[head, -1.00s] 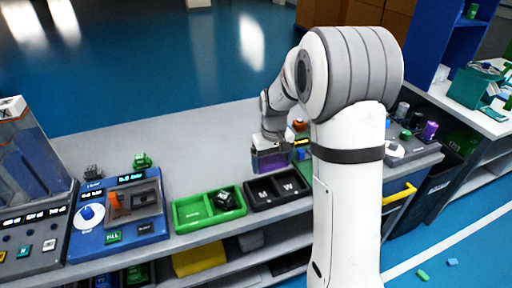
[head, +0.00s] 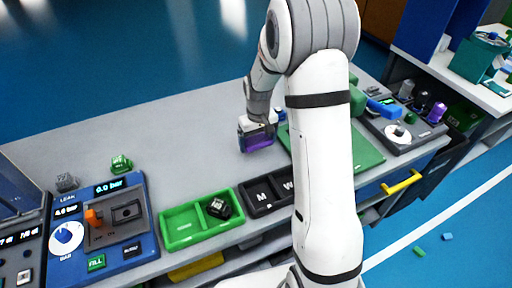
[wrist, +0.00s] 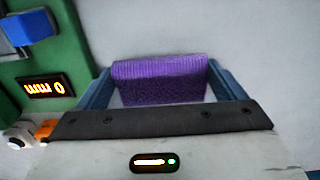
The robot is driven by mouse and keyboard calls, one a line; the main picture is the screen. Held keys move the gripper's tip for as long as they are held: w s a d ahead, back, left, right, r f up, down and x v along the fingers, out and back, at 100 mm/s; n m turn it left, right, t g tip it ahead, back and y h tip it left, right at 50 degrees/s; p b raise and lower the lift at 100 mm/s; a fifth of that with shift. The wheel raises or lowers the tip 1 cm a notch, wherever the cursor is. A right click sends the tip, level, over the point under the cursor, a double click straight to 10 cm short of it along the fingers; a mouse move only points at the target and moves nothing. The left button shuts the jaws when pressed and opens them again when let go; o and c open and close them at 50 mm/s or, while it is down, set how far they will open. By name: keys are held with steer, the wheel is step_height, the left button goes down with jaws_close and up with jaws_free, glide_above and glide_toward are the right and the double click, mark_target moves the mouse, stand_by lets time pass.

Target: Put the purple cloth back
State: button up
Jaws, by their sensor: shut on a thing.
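The purple cloth (wrist: 160,82) is a folded, textured block between the two blue fingers of my gripper (wrist: 165,90) in the wrist view. In the head view my gripper (head: 258,138) is shut on the purple cloth (head: 258,143) over the grey bench top, behind the black tray marked M and W. Whether the cloth touches the bench cannot be told. My arm hides part of the bench to the right.
The black tray (head: 246,199) and a green tray (head: 179,242) holding a black block stand along the bench's front. A green board (head: 368,158) lies right of my gripper. A blue test station (head: 145,226) stands at left. The bench behind the trays is largely clear.

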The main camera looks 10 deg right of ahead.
mark_target(258, 149)
steer(key=shift+s+f, duration=0.1)
steer(key=shift+f, duration=1.7)
steer(key=shift+f, duration=0.15)
steer(key=o, duration=0.9)
steer(key=shift+c, duration=0.2)
